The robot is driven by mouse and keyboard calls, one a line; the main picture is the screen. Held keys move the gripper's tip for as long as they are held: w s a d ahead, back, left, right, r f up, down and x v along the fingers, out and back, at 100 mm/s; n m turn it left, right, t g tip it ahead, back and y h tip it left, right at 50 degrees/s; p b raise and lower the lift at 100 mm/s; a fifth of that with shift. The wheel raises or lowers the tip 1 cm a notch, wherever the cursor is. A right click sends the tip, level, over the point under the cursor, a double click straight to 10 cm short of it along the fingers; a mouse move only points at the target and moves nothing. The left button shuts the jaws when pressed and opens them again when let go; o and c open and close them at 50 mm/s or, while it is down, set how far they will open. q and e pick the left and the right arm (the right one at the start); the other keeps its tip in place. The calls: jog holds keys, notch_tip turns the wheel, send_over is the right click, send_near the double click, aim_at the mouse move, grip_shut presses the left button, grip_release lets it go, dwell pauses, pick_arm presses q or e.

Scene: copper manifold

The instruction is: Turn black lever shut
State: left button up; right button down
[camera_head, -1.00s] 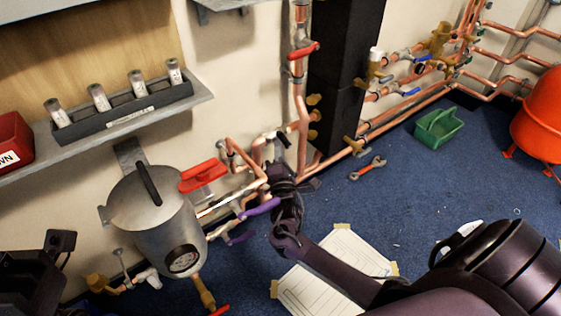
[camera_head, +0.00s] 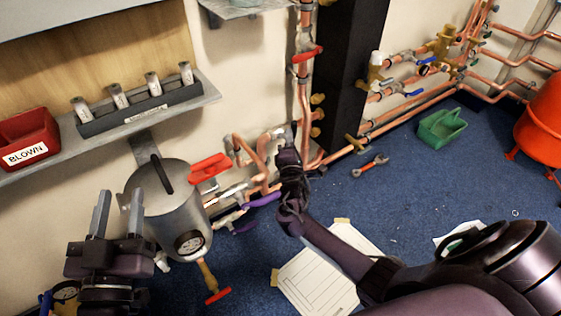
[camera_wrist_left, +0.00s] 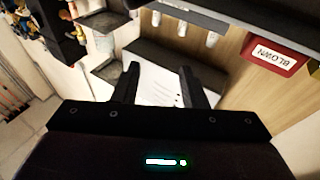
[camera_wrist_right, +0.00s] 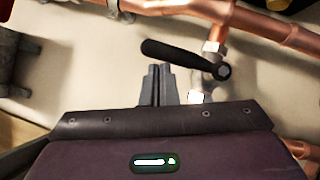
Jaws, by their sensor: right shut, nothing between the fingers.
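The black lever (camera_wrist_right: 180,57) shows in the right wrist view. It lies roughly crosswise, tilting down to the right, on a nut at the copper pipe. My right gripper (camera_wrist_right: 159,70) is shut and empty. Its tips are just below the lever's middle in that view; I cannot tell if they touch it. In the head view my right gripper (camera_head: 287,152) is at the pipes by the wall and mostly hides the lever. My left gripper (camera_head: 119,206) is open and empty, raised in front of the grey canister; its fingers also show in the left wrist view (camera_wrist_left: 159,82).
The grey canister (camera_head: 178,218) with a gauge and a red lever (camera_head: 210,167) are left of my right gripper. A purple lever (camera_head: 262,200) is close to my right wrist. A shelf (camera_head: 205,95) holds fuses and a red bin (camera_head: 25,142). Paper sheets lie on the floor.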

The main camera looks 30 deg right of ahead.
pick_arm(q)
jog(key=shift+f+g, duration=0.3)
jog(key=shift+f, duration=0.25)
pick_arm(e)
jog(key=shift+d+r, duration=0.2)
